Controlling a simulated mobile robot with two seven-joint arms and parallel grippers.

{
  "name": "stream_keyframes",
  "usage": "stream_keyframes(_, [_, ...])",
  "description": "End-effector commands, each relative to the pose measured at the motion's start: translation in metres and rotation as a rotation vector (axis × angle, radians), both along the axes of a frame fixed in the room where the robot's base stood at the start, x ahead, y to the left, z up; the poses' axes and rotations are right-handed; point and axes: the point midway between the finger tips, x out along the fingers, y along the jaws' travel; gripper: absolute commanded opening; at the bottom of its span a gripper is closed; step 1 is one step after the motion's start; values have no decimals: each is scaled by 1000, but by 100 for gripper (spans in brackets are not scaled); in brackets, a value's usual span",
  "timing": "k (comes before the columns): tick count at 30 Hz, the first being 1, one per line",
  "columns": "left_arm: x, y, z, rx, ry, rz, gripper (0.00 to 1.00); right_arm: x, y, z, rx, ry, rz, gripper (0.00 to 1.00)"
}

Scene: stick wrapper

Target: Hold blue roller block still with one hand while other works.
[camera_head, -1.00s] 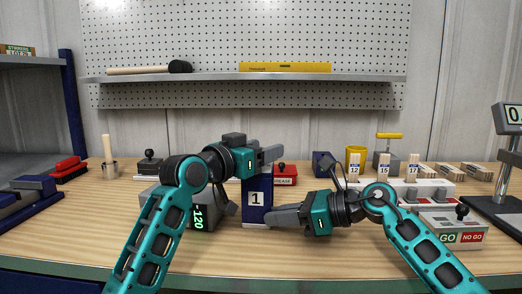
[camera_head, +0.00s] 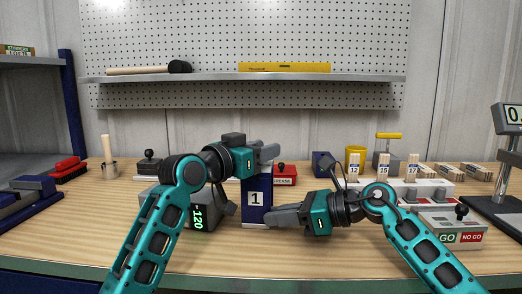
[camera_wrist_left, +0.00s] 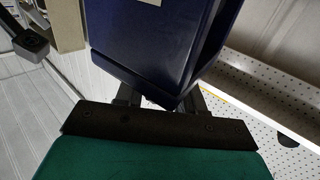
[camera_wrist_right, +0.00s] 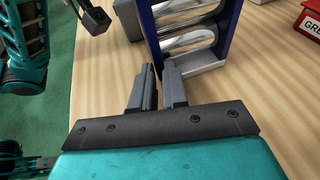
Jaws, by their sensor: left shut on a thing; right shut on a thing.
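The blue roller block (camera_head: 256,190), with a white label reading 1, stands upright on the table. In the right wrist view its open side shows metal rollers (camera_wrist_right: 186,37). My left gripper (camera_head: 266,154) is shut on the block's upper part; the block fills the top of the left wrist view (camera_wrist_left: 150,45). My right gripper (camera_head: 276,216) is low at the block's front right. In the right wrist view its fingers (camera_wrist_right: 160,85) are close together just short of the rollers. What lies between them is too small to make out.
A grey box with a green 120 display (camera_head: 198,217) stands left of the block. A red grease box (camera_head: 285,176) is behind it to the right. Numbered stick holders (camera_head: 384,172) and a GO/NO GO box (camera_head: 455,235) stand farther right. The front table strip is clear.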

Motion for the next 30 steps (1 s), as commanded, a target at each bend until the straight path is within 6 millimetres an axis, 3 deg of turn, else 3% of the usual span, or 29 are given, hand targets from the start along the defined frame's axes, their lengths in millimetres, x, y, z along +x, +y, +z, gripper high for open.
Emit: stream_keyframes(30, [-6, -4, -3, 4, 8, -500, 7, 1, -1, -1, -1, 0, -3, 0])
